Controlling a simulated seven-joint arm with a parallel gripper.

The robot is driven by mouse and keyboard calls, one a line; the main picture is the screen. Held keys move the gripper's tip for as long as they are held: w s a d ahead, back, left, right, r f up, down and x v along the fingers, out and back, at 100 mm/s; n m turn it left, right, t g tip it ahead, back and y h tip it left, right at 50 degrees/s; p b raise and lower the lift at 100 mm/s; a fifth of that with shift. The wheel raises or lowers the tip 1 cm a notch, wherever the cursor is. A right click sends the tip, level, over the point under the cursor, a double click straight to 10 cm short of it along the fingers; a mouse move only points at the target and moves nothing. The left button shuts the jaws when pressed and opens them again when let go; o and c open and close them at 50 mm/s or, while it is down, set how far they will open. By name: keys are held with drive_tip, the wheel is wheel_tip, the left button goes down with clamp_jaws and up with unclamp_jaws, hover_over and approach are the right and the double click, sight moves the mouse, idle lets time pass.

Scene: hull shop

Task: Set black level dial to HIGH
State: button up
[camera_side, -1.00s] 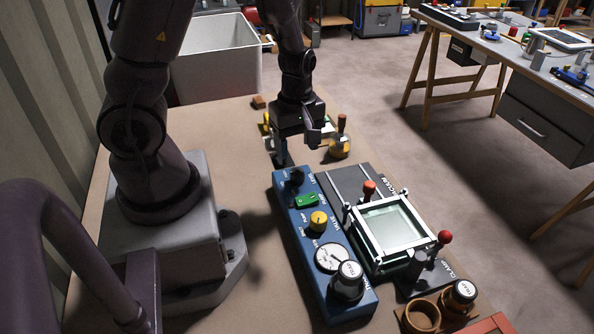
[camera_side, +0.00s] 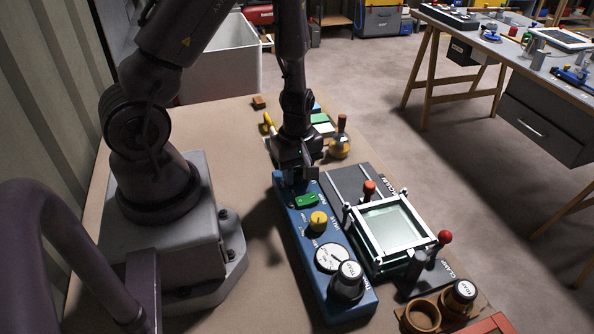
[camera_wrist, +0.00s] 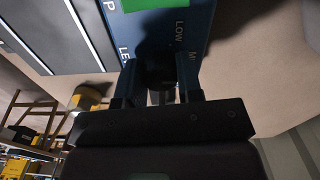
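The blue control box (camera_side: 333,270) stands on the bench with its long side running away from the side camera. The black dial (camera_wrist: 157,68) is at its far end. In the side view my gripper hides this dial. My gripper (camera_side: 301,177) points down at that end of the box. In the wrist view my gripper (camera_wrist: 158,78) has its two fingers apart, one on each side of the dark dial. I see no clear grip on it. The word LOW (camera_wrist: 181,30) is printed beside the dial; where the dial points is not visible.
On the box are a green button (camera_side: 307,201), a yellow knob (camera_side: 318,221), a white gauge (camera_side: 331,257) and a large black knob (camera_side: 348,279). To the right is a glass-topped frame (camera_side: 391,228) with red-knobbed levers.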

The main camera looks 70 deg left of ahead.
drive_tip(key=shift+c, duration=0.8)
drive_tip(key=shift+m, duration=0.3)
drive_tip(key=m, duration=0.5)
drive_tip(key=shift+m, duration=0.3)
drive_tip(key=m, duration=0.5)
drive_tip(key=shift+m, duration=0.3)
drive_tip(key=o, duration=0.9)
